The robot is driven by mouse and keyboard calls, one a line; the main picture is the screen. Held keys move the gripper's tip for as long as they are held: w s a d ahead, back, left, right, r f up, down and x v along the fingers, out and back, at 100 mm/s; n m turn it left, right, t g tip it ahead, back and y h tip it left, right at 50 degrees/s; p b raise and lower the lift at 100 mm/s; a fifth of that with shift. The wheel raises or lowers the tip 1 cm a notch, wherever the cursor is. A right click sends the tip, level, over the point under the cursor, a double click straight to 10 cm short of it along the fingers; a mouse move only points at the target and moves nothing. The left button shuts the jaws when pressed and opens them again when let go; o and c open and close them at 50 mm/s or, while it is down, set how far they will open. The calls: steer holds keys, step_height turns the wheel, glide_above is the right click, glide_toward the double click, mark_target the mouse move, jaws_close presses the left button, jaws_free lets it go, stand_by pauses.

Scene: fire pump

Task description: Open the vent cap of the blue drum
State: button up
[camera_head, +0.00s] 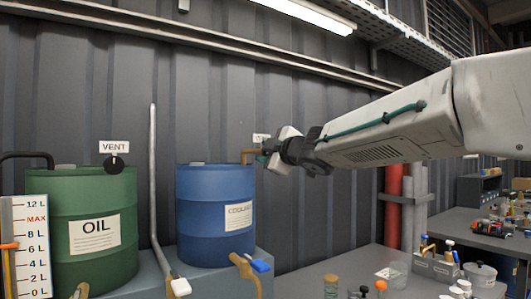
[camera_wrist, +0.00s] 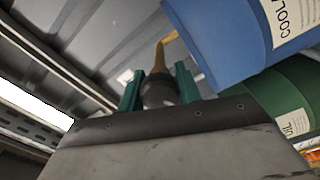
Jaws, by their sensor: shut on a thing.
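The blue drum (camera_head: 215,213), with a coolant label, stands on a grey stand left of my arm; it also shows at the upper right of the wrist view (camera_wrist: 212,42). A bent brass vent pipe (camera_head: 246,152) rises from its top right edge. The dark vent cap (camera_wrist: 158,93) sits at the end of the brass pipe (camera_wrist: 160,58) in the wrist view, between the two green fingers of my gripper (camera_wrist: 160,88). My gripper is shut on the cap. In the head view my gripper (camera_head: 265,157) is beside the drum's top, and hides the cap.
A green oil drum (camera_head: 95,215) with a black vent cap (camera_head: 115,165) stands to the left. A level gauge (camera_head: 31,245) is in front of it. A grey upright pipe (camera_head: 153,180) runs between the drums. Red and grey pipes (camera_head: 393,205) and cluttered benches are at the right.

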steer(key=shift+f+n, duration=0.1)
steer(key=shift+n, duration=0.7)
steer(key=o, duration=1)
steer(key=v, duration=0.7)
steer(key=shift+s+d, duration=0.25)
steer(key=shift+s, duration=0.1)
